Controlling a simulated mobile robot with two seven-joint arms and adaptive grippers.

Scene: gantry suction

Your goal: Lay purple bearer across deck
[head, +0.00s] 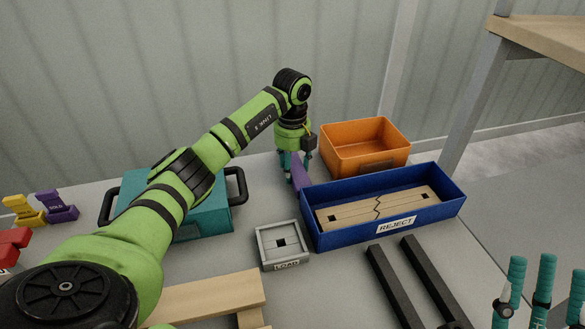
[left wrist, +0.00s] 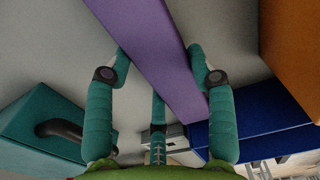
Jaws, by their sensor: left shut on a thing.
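The purple bearer (head: 299,173) is a long flat bar. It shows in the head view between the teal case and the blue bin, partly hidden by my gripper and the bin. In the left wrist view the bearer (left wrist: 150,45) runs between the fingers. My left gripper (head: 297,165) points down and is shut on it. Whether the bearer touches the table is unclear. My right gripper (head: 540,285) is at the bottom right, its teal fingers spread and empty. Two dark parallel bars (head: 390,287) lie on the table; I cannot tell which thing is the deck.
A blue REJECT bin (head: 402,233) holds a cracked wooden board (head: 352,213). An orange bin (head: 367,140) stands behind. A LOAD tray (head: 262,247), a teal case (head: 215,221) and wooden planks (head: 215,295) are nearby. Purple (head: 57,207), yellow and red blocks stand left.

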